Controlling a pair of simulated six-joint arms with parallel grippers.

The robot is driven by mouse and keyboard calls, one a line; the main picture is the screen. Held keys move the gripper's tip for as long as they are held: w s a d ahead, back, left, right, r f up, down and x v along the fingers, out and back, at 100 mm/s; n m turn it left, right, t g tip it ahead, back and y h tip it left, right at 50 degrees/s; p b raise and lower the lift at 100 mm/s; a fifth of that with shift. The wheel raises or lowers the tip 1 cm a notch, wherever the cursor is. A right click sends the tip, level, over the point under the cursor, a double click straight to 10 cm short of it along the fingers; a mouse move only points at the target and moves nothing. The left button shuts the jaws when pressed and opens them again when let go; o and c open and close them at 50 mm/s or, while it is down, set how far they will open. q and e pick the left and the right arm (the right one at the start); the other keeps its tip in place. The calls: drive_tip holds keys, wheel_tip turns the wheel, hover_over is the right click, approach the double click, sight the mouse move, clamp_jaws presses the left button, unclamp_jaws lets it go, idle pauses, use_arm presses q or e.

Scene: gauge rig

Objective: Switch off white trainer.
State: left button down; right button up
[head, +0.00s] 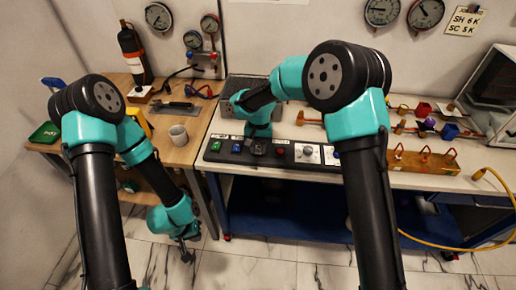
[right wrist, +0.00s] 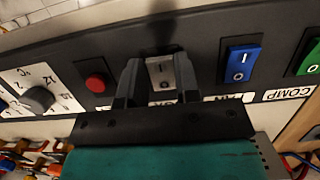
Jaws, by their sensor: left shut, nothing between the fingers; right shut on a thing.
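The white rocker switch (right wrist: 161,73), marked I and O, sits on the dark panel (head: 262,160) at the front of the bench. My right gripper (right wrist: 159,88) is shut on this switch, one finger on each side. Which end of the rocker is pressed in, I cannot tell. Its label is mostly hidden behind the gripper. In the head view my right gripper (head: 257,150) is low over the panel, and the switch is hidden there. My left gripper (head: 187,256) is shut and empty, hanging low over the floor beside the wooden table.
A blue rocker (right wrist: 240,64) and a green rocker (right wrist: 311,62) lie on one side of the gripper. A red button (right wrist: 95,83) and a knob (right wrist: 38,99) lie on the other. A mug (head: 178,135) stands on the wooden table (head: 160,152). A yellow hose (head: 440,247) hangs at right.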

idle(0.4)
drive_tip(key=o, duration=0.9)
drive_tip(key=shift+w+r, duration=0.1)
drive_tip(key=v, duration=1.7)
drive_tip(key=shift+w+d, duration=0.15)
drive_tip(key=shift+w, duration=0.1)
